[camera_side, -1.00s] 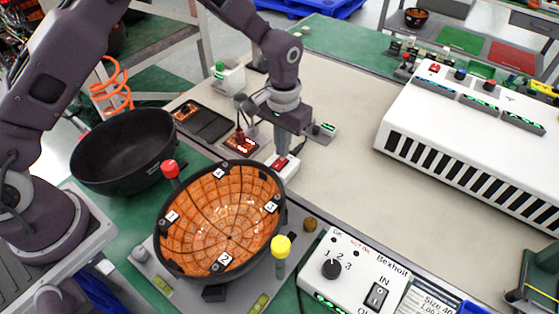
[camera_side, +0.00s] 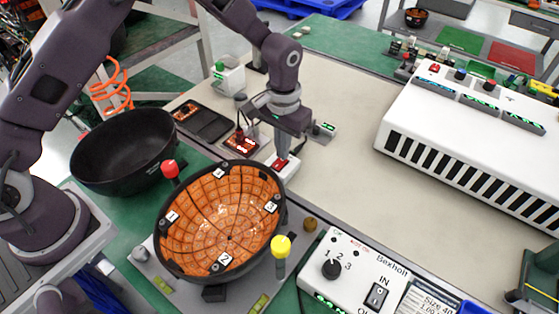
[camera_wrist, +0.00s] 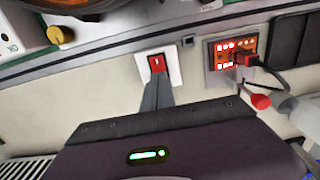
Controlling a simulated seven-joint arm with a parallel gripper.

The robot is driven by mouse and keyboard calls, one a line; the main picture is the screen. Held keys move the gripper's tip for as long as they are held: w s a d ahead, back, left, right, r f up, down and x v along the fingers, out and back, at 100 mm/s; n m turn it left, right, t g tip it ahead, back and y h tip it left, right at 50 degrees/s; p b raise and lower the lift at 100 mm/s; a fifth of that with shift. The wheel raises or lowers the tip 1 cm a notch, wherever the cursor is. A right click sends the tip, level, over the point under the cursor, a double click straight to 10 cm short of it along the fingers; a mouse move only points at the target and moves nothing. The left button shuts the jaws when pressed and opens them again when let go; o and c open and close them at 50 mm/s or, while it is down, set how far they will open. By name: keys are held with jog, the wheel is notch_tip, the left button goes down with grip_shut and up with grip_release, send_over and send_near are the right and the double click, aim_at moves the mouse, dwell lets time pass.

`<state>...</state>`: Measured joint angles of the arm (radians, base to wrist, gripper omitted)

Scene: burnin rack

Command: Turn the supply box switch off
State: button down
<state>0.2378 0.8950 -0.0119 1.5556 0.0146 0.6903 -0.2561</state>
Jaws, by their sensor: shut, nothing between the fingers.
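The supply box is a small white box (camera_side: 289,173) behind the orange-lined bowl, with a red rocker switch (camera_side: 280,165) on top. In the wrist view the red switch (camera_wrist: 156,63) sits in its white housing (camera_wrist: 174,66), and a mark shows on the rocker. My gripper (camera_side: 281,155) is shut and empty, pointing down right over the switch. In the wrist view the closed fingertips (camera_wrist: 157,80) are at the near edge of the red rocker. I cannot tell whether they touch it. The fingers partly cover the switch in the side view.
A bowl with orange grid lining (camera_side: 220,220) stands close in front, with a red knob (camera_side: 170,168) and a yellow knob (camera_side: 281,246). A red-lit module (camera_wrist: 231,52) with a plugged cable is beside the switch. A black bowl (camera_side: 120,150) stands left.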

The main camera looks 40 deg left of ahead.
jog(key=shift+f, duration=0.55)
jog(key=shift+r, duration=3.55)
jog(key=s+a+r+t, duration=0.2)
jog(key=s+a+r, duration=0.2)
jog(key=s+r, duration=0.45)
jog(key=s+a+r+t, duration=0.1)
jog(key=s+a+r, duration=0.35)
jog(key=r, duration=0.65)
jog(key=s+a+t, duration=0.2)
jog(key=s, duration=1.3)
jog(key=shift+s+a+t, duration=0.2)
jog(key=shift+t, duration=0.1)
